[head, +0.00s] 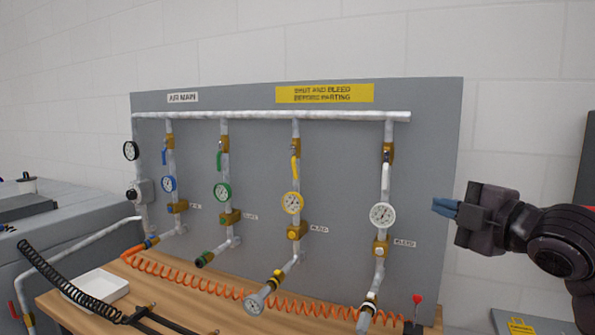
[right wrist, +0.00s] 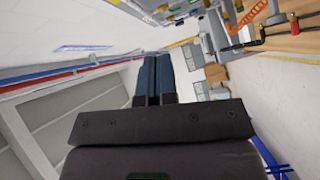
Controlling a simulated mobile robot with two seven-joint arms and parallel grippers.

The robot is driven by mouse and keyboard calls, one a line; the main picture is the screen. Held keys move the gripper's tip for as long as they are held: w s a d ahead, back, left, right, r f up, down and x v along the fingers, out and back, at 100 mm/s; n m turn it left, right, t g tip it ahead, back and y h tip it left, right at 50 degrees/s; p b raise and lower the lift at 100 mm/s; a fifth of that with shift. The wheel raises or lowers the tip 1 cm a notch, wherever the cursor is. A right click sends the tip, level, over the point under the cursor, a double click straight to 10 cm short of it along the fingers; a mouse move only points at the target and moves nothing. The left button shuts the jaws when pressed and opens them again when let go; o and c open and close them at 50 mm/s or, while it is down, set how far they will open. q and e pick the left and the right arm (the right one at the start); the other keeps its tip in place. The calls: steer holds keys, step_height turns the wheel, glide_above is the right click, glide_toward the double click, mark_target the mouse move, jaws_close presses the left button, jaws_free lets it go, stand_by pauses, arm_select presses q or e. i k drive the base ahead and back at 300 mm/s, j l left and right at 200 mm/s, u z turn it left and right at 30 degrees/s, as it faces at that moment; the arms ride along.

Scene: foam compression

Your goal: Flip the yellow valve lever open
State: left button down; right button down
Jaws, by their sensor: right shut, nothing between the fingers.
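The yellow valve lever (head: 294,168) is on the third vertical pipe from the left, below a brass valve body and above a yellow-rimmed gauge (head: 292,203). It hangs roughly in line with the pipe. My right gripper (head: 436,206) is to the right of the grey panel, well apart from the lever, pointing left. Its blue fingers are together with nothing between them. In the right wrist view the closed fingers (right wrist: 155,80) point away from the camera, and the yellow lever cannot be made out. My left gripper is not in view.
The grey panel (head: 345,150) also carries a blue lever (head: 164,155), a green lever (head: 219,160) and a white lever (head: 386,178).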

mark_target(294, 169)
steer(key=i+j, duration=0.75)
